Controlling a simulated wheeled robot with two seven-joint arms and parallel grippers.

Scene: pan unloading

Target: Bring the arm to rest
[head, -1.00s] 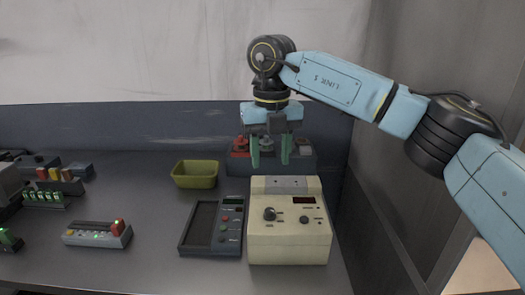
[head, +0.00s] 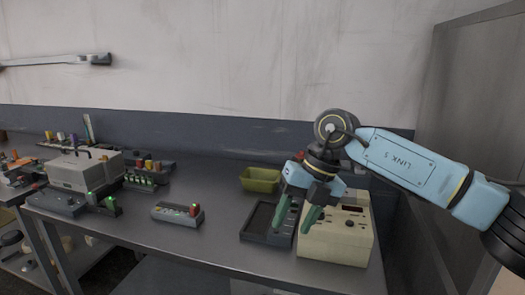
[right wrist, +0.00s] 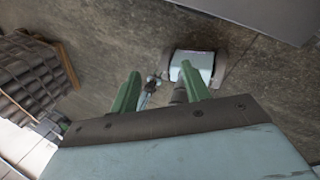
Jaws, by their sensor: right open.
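My right gripper (head: 292,227) hangs from the blue arm that comes in from the right. Its two green fingers are apart and point down, tilted to the left in the head view. It appears in front of a cream device (head: 345,243) and a dark tray device (head: 262,224), hiding part of both. In the right wrist view the two green fingers (right wrist: 161,88) are spread with nothing held between them, and floor shows beyond. My left gripper is not in view.
A yellow-green bin (head: 261,180) stands behind the dark tray device. A grey block with buttons (head: 177,214) and a large grey box (head: 84,172) stand to the left on the dark table (head: 215,245). A grey panel (head: 440,150) rises at the right.

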